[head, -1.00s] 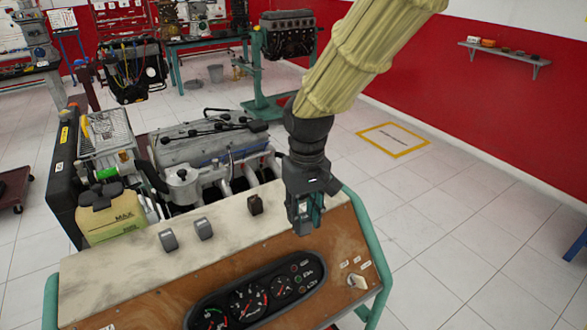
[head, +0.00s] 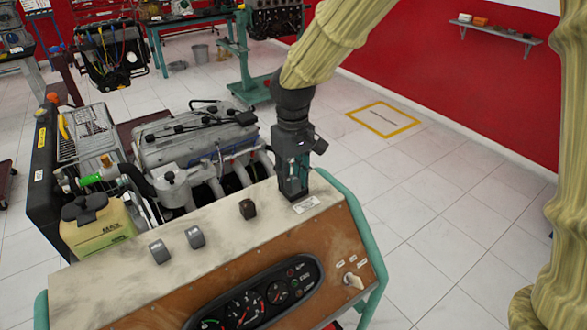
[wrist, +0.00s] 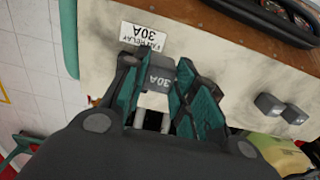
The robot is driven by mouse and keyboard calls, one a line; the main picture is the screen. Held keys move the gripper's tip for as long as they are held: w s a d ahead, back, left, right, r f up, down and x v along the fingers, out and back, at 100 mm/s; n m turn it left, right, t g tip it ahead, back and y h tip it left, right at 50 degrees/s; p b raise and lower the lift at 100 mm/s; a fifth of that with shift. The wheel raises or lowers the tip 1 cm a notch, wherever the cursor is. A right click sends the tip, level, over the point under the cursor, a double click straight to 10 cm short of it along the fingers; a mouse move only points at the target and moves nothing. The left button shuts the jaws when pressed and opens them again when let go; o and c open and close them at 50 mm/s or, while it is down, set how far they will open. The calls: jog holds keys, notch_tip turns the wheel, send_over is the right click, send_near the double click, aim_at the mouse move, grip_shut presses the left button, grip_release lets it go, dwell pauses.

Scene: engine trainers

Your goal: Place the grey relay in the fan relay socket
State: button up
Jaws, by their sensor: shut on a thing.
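A grey relay (wrist: 160,75) marked 30A is between the teal fingers of my gripper (wrist: 158,85) in the wrist view. In the head view my gripper (head: 293,190) points down at the right end of the pale panel top (head: 125,277), just behind a white label (head: 305,204). The wrist view shows this label (wrist: 143,38) reading fan relay 30A, right beside the held relay. The fan relay socket is hidden by the gripper and relay. I cannot tell whether the relay touches the panel.
Two grey relays (head: 159,251) (head: 195,237) and a dark brown relay (head: 248,208) stand on the panel top to the left. The engine (head: 195,140) is behind. A gauge cluster (head: 255,295) and a green frame tube (head: 350,215) are in front and at the right.

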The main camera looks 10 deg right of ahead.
aim_at(294, 174)
jog(key=w, duration=0.1)
jog(key=w+d+p, duration=0.1)
jog(key=w, duration=0.1)
jog(key=w+p, duration=0.1)
jog(key=w, duration=0.1)
jog(key=shift+w+d+f, duration=0.2)
jog(key=shift+f, duration=0.15)
jog(key=shift+f+p, duration=0.85)
jog(key=shift+f, duration=0.85)
jog(key=shift+f, duration=0.15)
jog(key=o, duration=1)
jog(key=shift+c, duration=0.2)
notch_tip(294, 174, up, 12)
jog(key=b, duration=0.4)
